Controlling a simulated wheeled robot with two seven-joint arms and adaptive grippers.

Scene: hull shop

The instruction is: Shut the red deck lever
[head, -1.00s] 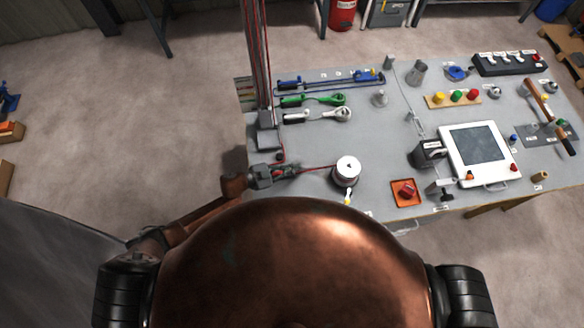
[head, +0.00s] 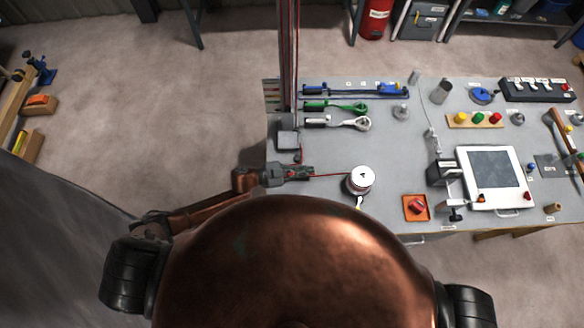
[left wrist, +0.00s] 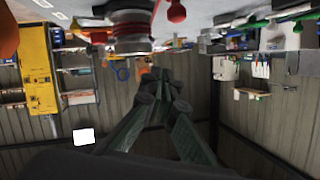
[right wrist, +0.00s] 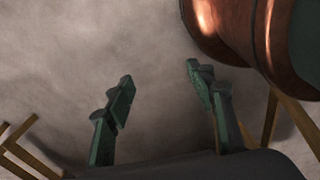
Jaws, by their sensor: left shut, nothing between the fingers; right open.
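My left gripper (head: 308,173) is shut at the left front of the grey table (head: 330,215), left of the white-topped winch (head: 361,180). Small red parts (head: 292,174) show at its fingers, and a red line runs from there to the winch. The red deck lever itself is mostly hidden by the gripper, and I cannot tell its position. In the left wrist view the shut fingers (left wrist: 162,85) have nothing between them; a red knob (left wrist: 176,12) shows above. My right gripper (right wrist: 158,90) is open and empty over bare floor.
Green (head: 335,106), white (head: 345,122) and blue (head: 350,91) levers lie behind. A grey block (head: 287,139) and a post with red lines (head: 289,55) stand at the left edge. An orange plate with a red knob (head: 416,207) lies right of the winch.

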